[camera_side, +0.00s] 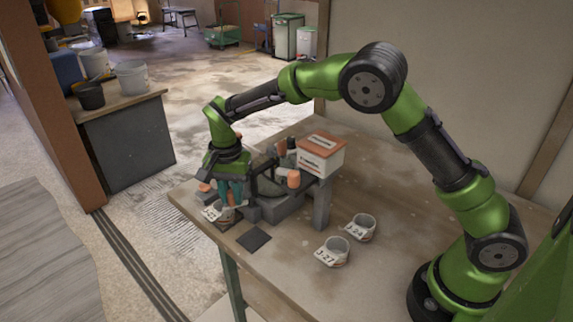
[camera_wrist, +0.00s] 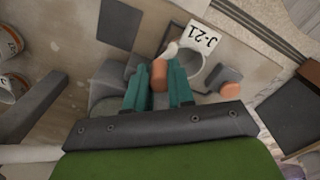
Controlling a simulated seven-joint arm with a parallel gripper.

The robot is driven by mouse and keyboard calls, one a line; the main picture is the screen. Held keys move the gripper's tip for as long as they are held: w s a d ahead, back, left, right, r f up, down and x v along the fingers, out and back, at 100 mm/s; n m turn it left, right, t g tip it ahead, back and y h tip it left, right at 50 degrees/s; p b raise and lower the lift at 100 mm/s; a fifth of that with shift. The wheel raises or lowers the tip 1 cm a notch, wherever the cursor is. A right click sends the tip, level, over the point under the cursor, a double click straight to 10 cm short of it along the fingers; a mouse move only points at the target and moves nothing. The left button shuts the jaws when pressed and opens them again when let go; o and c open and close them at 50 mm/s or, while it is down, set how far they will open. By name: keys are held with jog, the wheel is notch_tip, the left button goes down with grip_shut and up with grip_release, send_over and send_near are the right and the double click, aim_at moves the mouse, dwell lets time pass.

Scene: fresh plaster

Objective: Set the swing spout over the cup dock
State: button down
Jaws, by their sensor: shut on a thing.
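My gripper (camera_side: 230,200) is at the left end of the grey machine on the table. In the wrist view its teal fingers (camera_wrist: 158,88) are shut on an orange grip piece (camera_wrist: 158,74), which I take to be the swing spout's handle; the rest of the spout is mostly hidden. A cup tagged J-21 (camera_wrist: 212,58) stands just beyond the fingertips; it also shows in the side view (camera_side: 211,214). A dark square pad (camera_side: 227,224), likely the cup dock, lies under or beside this cup. A pale curved piece (camera_wrist: 171,48) sits by the cup's rim; I cannot tell whether it is spout or cup handle.
Cups J-27 (camera_side: 333,252) and J-24 (camera_side: 361,227) stand on the table (camera_side: 390,200) to the right. A second dark pad (camera_side: 254,238) lies bare near the front edge. An orange-and-white box (camera_side: 320,156) sits on the machine (camera_side: 283,206). An orange knob (camera_side: 293,179) stands nearby.

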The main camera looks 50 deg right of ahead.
jog(key=shift+w+d+r+m, duration=0.15)
jog(key=shift+w+m, duration=0.1)
jog(key=shift+m, duration=0.5)
jog(key=shift+w+d+f+m, duration=0.1)
jog(key=shift+w+d+m, duration=0.15)
jog(key=shift+m, duration=0.45)
jog(key=shift+w+d+r+m, duration=0.1)
jog(key=shift+w+m, duration=0.15)
jog(key=shift+m, duration=0.5)
jog(key=c, duration=1)
grip_release()
jog(key=shift+o, duration=0.2)
notch_tip(320, 180, up, 17)
